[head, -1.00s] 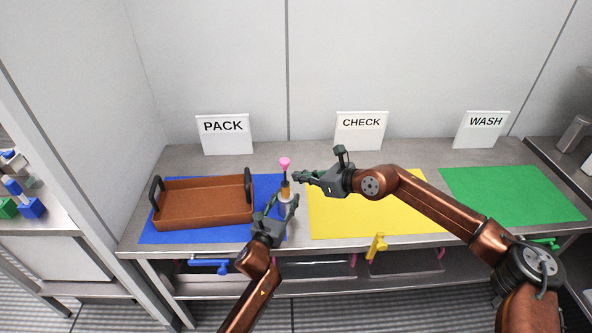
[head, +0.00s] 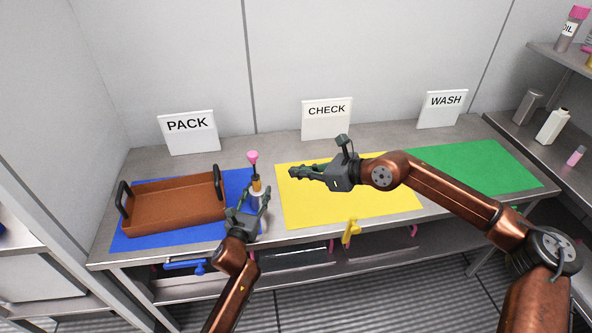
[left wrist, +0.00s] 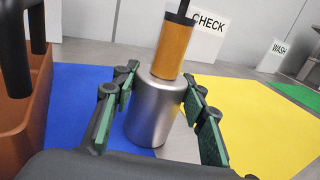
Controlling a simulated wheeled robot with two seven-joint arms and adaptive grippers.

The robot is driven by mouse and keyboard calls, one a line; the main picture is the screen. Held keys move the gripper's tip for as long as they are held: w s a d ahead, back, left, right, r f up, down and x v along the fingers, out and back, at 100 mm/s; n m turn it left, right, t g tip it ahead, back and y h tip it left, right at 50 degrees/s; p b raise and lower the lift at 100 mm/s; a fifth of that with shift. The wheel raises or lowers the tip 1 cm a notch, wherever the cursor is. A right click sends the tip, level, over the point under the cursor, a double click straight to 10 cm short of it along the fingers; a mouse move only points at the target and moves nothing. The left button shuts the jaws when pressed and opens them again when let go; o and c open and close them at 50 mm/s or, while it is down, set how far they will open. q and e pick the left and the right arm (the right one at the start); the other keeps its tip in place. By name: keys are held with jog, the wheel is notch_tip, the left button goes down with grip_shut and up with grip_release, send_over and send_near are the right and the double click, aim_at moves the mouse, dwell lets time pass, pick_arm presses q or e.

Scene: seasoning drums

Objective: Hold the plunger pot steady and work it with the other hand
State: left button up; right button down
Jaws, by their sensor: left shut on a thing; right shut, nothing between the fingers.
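The plunger pot has a silver body (left wrist: 158,105), an orange-brown collar (left wrist: 172,50), a thin black rod and a pink knob (head: 252,157). It stands upright by the right edge of the blue mat. My left gripper (head: 253,203) is shut on its silver body, one finger on each side in the left wrist view (left wrist: 160,110). The knob is outside the left wrist view. My right gripper (head: 292,172) is shut and empty, over the left edge of the yellow mat (head: 300,212), to the right of the knob and apart from it.
A brown tray (head: 175,218) with black handles sits on the blue mat (head: 135,241), left of the pot. PACK (head: 188,137), CHECK (head: 327,105) and WASH (head: 442,98) signs stand behind. The green mat (head: 480,168) is clear. Bottles stand on right shelves.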

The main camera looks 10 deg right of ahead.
pick_arm(q)
jog(key=o, duration=1.5)
